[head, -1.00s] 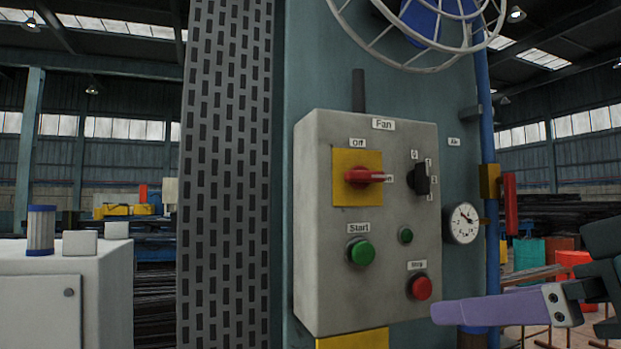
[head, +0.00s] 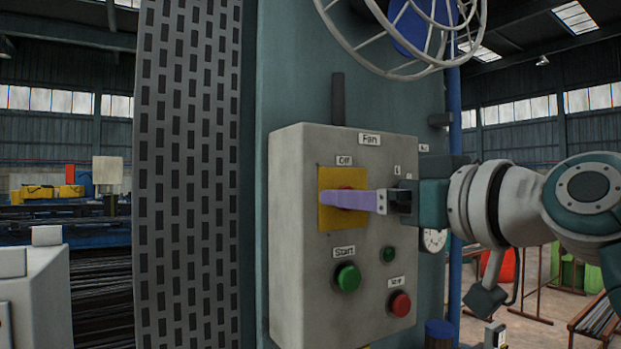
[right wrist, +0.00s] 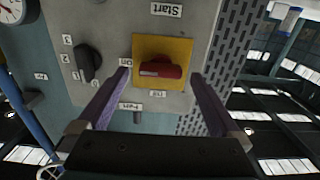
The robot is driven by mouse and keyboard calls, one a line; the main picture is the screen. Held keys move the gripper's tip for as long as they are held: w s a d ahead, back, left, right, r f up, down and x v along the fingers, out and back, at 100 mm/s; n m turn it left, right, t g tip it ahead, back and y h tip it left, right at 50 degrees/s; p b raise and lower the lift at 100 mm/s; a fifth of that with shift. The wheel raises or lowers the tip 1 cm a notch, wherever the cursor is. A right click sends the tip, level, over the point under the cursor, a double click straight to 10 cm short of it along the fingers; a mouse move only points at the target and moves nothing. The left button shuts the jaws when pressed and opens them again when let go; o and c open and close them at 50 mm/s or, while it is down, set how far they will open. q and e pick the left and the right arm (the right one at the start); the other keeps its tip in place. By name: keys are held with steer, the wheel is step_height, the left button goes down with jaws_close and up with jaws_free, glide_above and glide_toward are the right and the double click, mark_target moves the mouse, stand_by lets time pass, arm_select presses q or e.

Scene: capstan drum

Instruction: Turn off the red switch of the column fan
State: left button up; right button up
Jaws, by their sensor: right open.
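The red switch sits on a yellow plate (head: 328,222) of the grey fan control box (head: 290,290). In the head view a purple finger of my right gripper (head: 345,199) covers most of it. In the right wrist view the red switch (right wrist: 161,69) shows clearly, its handle lying crosswise toward the "On" label (right wrist: 125,62). The "Off" label (head: 344,160) is above the switch in the head view. My right gripper is open, its two fingers on either side of the switch, with nothing held. I cannot tell whether they touch it. My left gripper is not in view.
A green start button (head: 347,278) and a red stop button (head: 400,304) are lower on the box. A black selector knob (right wrist: 88,63) is beside the switch. The caged fan (head: 400,30) is above. A gauge (head: 434,240) is partly hidden by my right arm.

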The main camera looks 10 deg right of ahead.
steer(key=shift+w+a, duration=0.1)
steer(key=shift+w, duration=0.05)
steer(key=c, duration=1.4)
